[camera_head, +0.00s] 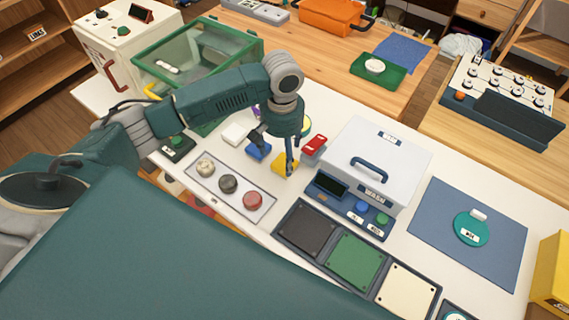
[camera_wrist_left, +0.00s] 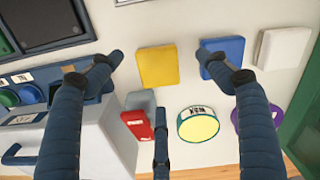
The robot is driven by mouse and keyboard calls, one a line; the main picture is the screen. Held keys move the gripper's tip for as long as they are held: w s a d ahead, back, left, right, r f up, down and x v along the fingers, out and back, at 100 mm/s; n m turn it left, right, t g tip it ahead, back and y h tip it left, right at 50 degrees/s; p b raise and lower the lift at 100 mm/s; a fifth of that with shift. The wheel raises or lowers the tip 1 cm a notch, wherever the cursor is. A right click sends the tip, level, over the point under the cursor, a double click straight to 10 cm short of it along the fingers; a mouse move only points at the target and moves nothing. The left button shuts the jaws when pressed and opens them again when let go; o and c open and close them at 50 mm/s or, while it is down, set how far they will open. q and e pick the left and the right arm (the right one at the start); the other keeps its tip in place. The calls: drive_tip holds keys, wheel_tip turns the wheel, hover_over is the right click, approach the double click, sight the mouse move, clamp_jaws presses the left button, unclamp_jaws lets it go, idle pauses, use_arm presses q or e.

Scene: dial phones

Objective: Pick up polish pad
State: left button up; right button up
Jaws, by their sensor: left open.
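No pad's label can be read, so I cannot tell which item is the polish pad. Candidates on the white table are a yellow square block (camera_head: 282,167), a blue one (camera_head: 259,152), a white one (camera_head: 235,133) and a labelled round yellow piece (camera_wrist_left: 198,124). My left gripper (camera_head: 275,152) hovers low over the yellow and blue blocks, open and empty. In the left wrist view its fingers (camera_wrist_left: 159,58) spread on either side of the yellow block (camera_wrist_left: 158,70), one fingertip overlapping the blue block (camera_wrist_left: 228,62). My right gripper is not in view.
A red piece (camera_head: 314,144) lies right of the gripper, beside a grey lidded box (camera_head: 385,150). A purple round piece (camera_wrist_left: 255,122) is close by. A tray with three round knobs (camera_head: 228,184) lies in front. A green glass-sided case (camera_head: 195,58) stands behind.

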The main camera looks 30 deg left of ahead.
sight(284, 163)
use_arm(q)
wheel_tip(284, 163, down, 5)
drive_tip(key=shift+w+d+f+p, duration=0.1)
drive_tip(key=shift+w+d+p, duration=0.05)
drive_tip(key=shift+p, duration=0.55)
drive_tip(key=shift+c, duration=0.3)
drive_tip(key=c, duration=1.4)
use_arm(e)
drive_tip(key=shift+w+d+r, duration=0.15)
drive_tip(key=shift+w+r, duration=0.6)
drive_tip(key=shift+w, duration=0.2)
